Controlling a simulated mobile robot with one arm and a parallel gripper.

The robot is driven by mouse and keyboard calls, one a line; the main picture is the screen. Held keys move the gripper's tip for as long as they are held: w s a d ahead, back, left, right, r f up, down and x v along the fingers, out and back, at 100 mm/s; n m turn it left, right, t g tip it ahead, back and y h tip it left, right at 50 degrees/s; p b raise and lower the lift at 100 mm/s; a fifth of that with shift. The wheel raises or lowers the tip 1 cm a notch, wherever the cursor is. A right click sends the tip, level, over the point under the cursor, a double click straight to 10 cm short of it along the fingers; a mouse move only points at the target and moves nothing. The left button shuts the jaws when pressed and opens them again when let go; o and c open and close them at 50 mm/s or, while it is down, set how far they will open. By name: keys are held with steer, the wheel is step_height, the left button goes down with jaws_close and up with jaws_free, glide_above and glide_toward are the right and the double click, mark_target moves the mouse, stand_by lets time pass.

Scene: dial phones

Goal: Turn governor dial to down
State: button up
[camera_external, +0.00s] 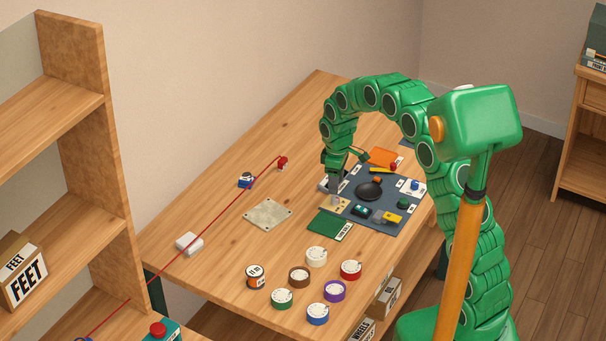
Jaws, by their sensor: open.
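A dark grey board (385,223) lies on the wooden table and carries several small parts. I cannot tell for sure which part is the governor dial; the labels are too small to read. A round black part (369,191) with an orange-brown knob is near the board's middle. A small tan plate (342,208) is at the board's left edge. My green segmented arm arches over the board from the right. My gripper (335,199) points down at the tan plate, with its jaws open. Contact with anything there cannot be told, and the fingers are small and partly hidden.
Several round dials, among them a red one (350,270), stand near the table's front. A green card (328,225) and a grey metal plate (268,214) lie left of the board. A red line (215,228) crosses the left side. A shelf (75,118) stands far left.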

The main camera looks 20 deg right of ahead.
mark_target(335, 197)
step_height(335, 197, down, 6)
steer(key=shift+r, duration=0.15)
jaws_close()
stand_by(0.4)
